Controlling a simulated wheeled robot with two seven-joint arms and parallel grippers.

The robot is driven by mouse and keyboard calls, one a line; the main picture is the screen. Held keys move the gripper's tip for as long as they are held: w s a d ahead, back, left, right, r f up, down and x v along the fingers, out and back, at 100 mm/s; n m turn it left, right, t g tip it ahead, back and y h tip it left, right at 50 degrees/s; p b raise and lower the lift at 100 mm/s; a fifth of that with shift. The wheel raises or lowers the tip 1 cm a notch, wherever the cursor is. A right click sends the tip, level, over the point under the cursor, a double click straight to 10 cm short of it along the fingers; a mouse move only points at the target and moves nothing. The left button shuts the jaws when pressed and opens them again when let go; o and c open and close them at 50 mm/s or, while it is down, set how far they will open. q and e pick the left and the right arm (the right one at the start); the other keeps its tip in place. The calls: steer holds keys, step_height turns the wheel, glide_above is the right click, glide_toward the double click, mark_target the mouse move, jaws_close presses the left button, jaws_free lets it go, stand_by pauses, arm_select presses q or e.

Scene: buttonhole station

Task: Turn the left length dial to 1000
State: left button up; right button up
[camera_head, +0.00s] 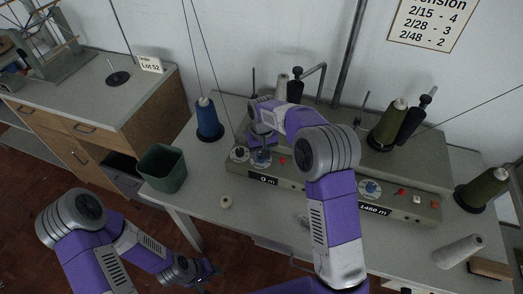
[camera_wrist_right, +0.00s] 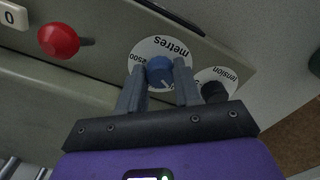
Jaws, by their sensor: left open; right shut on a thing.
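The left length dial is a blue knob (camera_wrist_right: 160,72) on a white disc (camera_wrist_right: 178,48) marked "metres", with "2500" readable at one edge. My right gripper (camera_wrist_right: 160,92) is shut on this knob, one finger on each side of it. Its pointer setting is too small to read. In the head view my right gripper (camera_head: 262,153) reaches down to the left machine and mostly hides the dial. The left display (camera_head: 262,179) reads "0 m". My left gripper (camera_head: 207,271) is open and empty, low in front of the table.
A black tension knob (camera_wrist_right: 214,92) and a red button (camera_wrist_right: 58,40) flank the dial. The right machine has its own blue dial (camera_head: 371,187) and a display (camera_head: 375,209) reading "1460 m". A blue thread cone (camera_head: 208,121) and green bin (camera_head: 162,169) stand at left.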

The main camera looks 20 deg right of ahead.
steer(key=shift+m+p, duration=0.85)
steer(key=shift+m, duration=0.75)
steer(key=o, duration=1)
steer(key=shift+o, duration=0.2)
steer(key=shift+r+p, duration=0.95)
steer(key=shift+r, duration=2.85)
